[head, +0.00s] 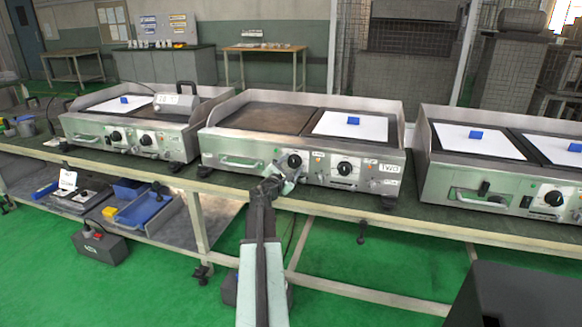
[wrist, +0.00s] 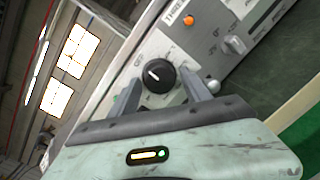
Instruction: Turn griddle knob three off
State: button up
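A round black knob (wrist: 160,76) with a white pointer mark is on a steel front panel in the wrist view. A label (wrist: 180,12) reading THREE and an orange light (wrist: 188,20) are above it. My gripper (wrist: 161,82) is open, with one finger on each side of the knob; I cannot tell whether they touch it. In the head view my gripper (head: 277,182) is at the front of the middle griddle (head: 262,118), just below and left of its left black knob (head: 294,160).
A second black knob (head: 345,168) is on the middle griddle's right, near a TWO label (head: 385,183). Other griddles stand at left (head: 150,105) and right (head: 500,150). Green floor (head: 380,265) lies in front.

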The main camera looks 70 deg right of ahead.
jog(key=c, duration=1)
jog(key=shift+n, duration=0.6)
jog(key=o, duration=1.3)
jog(key=shift+o, duration=0.2)
jog(key=a, duration=0.8)
jog(key=shift+w, duration=0.15)
jog(key=shift+f, duration=0.1)
